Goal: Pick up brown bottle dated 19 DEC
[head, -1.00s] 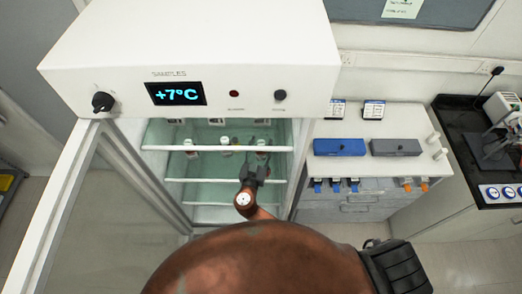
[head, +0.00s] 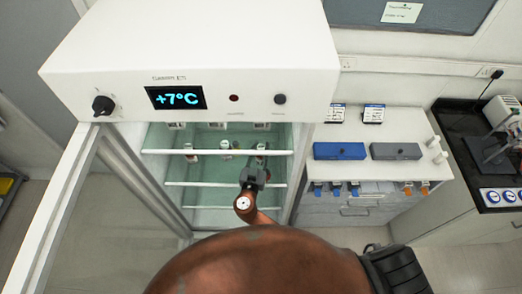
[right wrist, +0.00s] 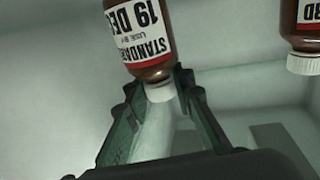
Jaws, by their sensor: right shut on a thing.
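The brown bottle dated 19 DEC (right wrist: 149,40) shows in the right wrist view, upside down in the picture, with a white cap and a white label with black print. My right gripper (right wrist: 160,84) is shut on it at the white cap, one finger on each side. In the head view my right gripper (head: 254,176) is in the open front of the fridge, below the upper shelf's front edge in the picture. I cannot tell the held bottle apart there. My left gripper is not in view.
Another brown bottle (right wrist: 308,22) with a white cap is at the right wrist view's upper right. Small bottles (head: 191,151) stand in the fridge behind the white shelf edge (head: 215,152). The glass door (head: 75,215) is open at left. A bench with a blue box (head: 340,151) stands right.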

